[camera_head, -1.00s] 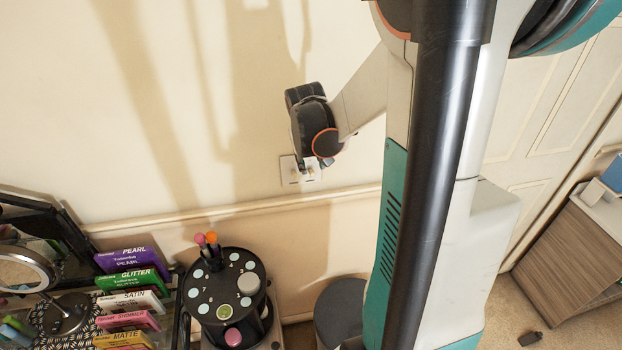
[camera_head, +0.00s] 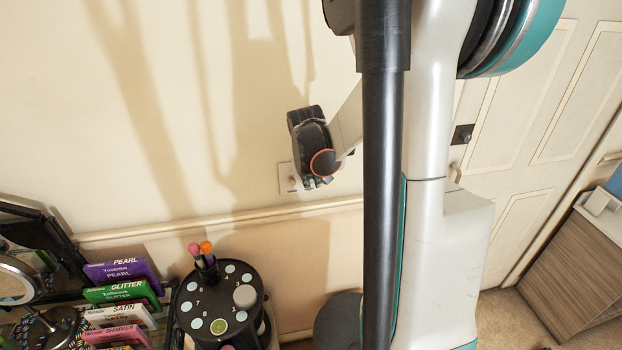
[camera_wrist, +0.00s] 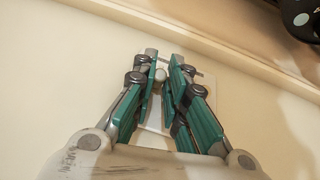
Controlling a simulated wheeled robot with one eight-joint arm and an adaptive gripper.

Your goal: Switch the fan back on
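A pale switch plate (camera_head: 287,183) is fixed to the wall just above the rail. A light round knob on it (camera_head: 292,180) shows left of my gripper (camera_head: 314,183), which covers the plate's right side. In the wrist view, the plate (camera_wrist: 207,88) lies behind my gripper's fingertips (camera_wrist: 164,62). A small pale knob (camera_wrist: 160,75) shows in the narrow gap between the green fingers. The fingers are apart; whether they touch the knob is unclear. No fan can be made out in either view.
A wall rail (camera_head: 220,218) runs below the plate. A black round pen holder (camera_head: 218,296) and a rack of coloured boxes (camera_head: 120,270) stand below left. A door (camera_head: 530,110) and wooden cabinet (camera_head: 580,260) are at right. The wall left of the plate is clear.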

